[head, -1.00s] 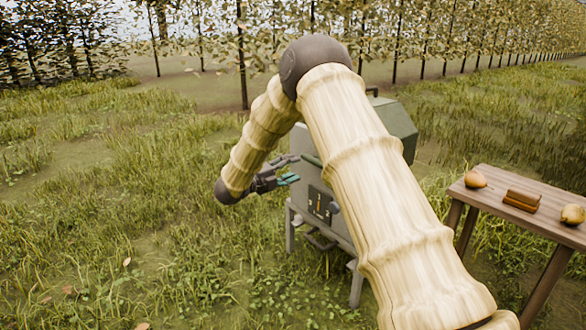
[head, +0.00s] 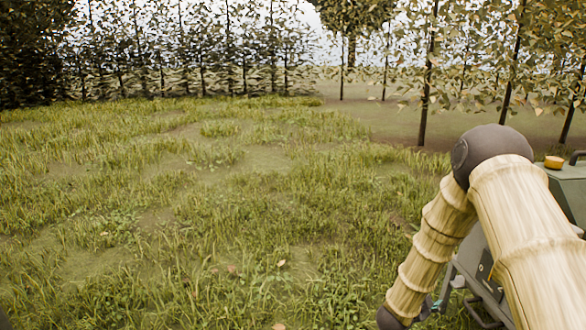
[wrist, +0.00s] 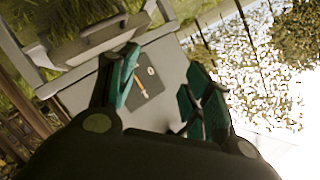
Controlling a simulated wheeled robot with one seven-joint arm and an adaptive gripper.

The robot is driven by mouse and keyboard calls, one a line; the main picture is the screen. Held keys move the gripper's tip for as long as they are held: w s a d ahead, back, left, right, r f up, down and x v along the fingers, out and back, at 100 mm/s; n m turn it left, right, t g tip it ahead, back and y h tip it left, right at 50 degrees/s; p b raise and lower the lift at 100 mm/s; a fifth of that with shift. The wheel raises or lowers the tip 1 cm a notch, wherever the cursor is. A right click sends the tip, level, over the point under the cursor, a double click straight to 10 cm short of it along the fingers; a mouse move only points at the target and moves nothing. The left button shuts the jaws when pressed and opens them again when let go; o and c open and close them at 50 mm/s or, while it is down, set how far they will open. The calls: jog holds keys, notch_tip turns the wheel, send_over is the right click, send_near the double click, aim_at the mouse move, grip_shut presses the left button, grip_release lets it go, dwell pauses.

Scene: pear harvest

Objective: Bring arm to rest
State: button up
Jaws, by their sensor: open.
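My arm, wrapped in pale ridged sleeves with a dark elbow, is bent at the right of the head view, its forearm hanging down. My gripper (wrist: 163,90) is open in the wrist view, with two teal-padded fingers apart and nothing between them. Only a bit of a teal finger shows in the head view, beside the forearm's lower end. Beyond the fingers is the grey front of a machine (wrist: 170,100) with a dark panel bearing an orange mark. How far the fingers are from it I cannot tell.
The machine's green hood (head: 571,190) stands at the right edge of the head view, partly behind my arm. A small orange-yellow thing (head: 553,162) sits on top. Open grass (head: 190,220) fills the left and middle. Rows of trees (head: 200,55) stand at the back.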

jog(key=s+a+f+n+g+y+p, duration=0.1)
jog(key=s+a+f+n+y, duration=0.4)
jog(key=s+f, duration=0.45)
jog(key=s+a+f+n+g+y+p, duration=0.1)
jog(key=s+a+f+n+g+y, duration=0.15)
jog(key=s+a+f+n, duration=0.65)
jog(key=s+a+f+n+g+y+p, duration=0.1)
jog(key=s+a+n+g+y, duration=0.15)
jog(key=s, duration=1.25)
jog(key=s+a+f+n+g+y+p, duration=0.1)
jog(key=s+a+n+g+y, duration=0.15)
jog(key=s, duration=1.15)
notch_tip(320, 180, up, 39)
jog(key=s+p, duration=0.1)
jog(key=p, duration=3.6)
jog(key=shift+s+a+f+g+h, duration=0.15)
jog(key=shift+s+f+g+h, duration=0.05)
jog(key=shift+g+h, duration=0.25)
